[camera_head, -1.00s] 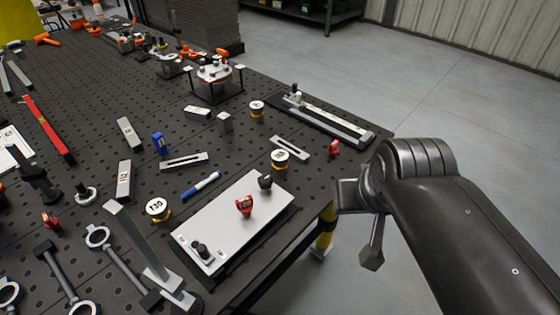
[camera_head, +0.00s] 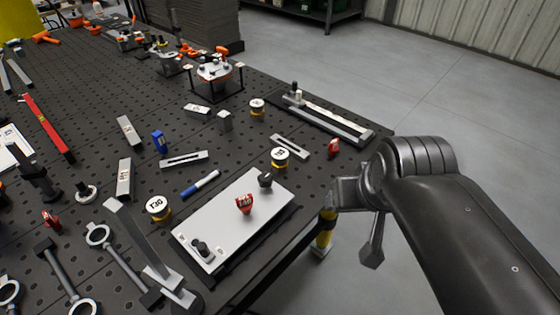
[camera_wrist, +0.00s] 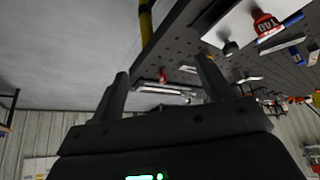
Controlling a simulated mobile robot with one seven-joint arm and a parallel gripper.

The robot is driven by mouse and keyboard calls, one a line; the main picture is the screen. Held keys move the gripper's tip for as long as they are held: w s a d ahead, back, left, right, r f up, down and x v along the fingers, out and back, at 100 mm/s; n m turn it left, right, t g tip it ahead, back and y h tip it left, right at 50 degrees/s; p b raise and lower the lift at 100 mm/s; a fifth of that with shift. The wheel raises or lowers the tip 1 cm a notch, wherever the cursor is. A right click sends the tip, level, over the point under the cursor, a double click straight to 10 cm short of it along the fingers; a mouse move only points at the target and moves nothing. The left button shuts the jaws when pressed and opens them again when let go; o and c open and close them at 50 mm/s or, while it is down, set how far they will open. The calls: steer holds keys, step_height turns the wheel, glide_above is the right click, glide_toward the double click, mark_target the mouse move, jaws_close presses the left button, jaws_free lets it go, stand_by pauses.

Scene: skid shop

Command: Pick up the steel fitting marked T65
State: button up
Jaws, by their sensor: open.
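I cannot read a T65 mark on any piece. Light grey steel pieces with small labels lie on the black perforated table in the head view: an upright-looking bar (camera_head: 124,180), another bar (camera_head: 130,131), a short flat block (camera_head: 198,109) and a small cube-like block (camera_head: 225,121). Two slotted steel strips (camera_head: 184,160) (camera_head: 290,146) lie near them. My gripper (camera_head: 358,215) is beyond the table's right edge, clear of all pieces. In the wrist view my gripper (camera_wrist: 162,88) has its two fingers apart with nothing between them.
A pale plate (camera_head: 225,235) bears a red marked piece (camera_head: 244,203) and dark knobs near the table's front edge. Yellow-banded round pieces (camera_head: 158,208), a blue marker (camera_head: 201,184) and a long railed fixture (camera_head: 330,119) crowd around. Floor right of the table is clear.

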steer(key=shift+w, duration=0.1)
steer(key=g, duration=0.1)
glide_toward(280, 154)
steer(key=x, duration=0.5)
steer(key=shift+a+f, duration=0.3)
steer(key=shift+d+x, duration=0.15)
steer(key=shift+x, duration=1.2)
steer(key=shift+d+x, duration=0.15)
steer(key=shift+x, duration=1.2)
steer(key=shift+w, duration=0.1)
steer(key=shift+r, duration=0.1)
steer(key=c, duration=1.2)
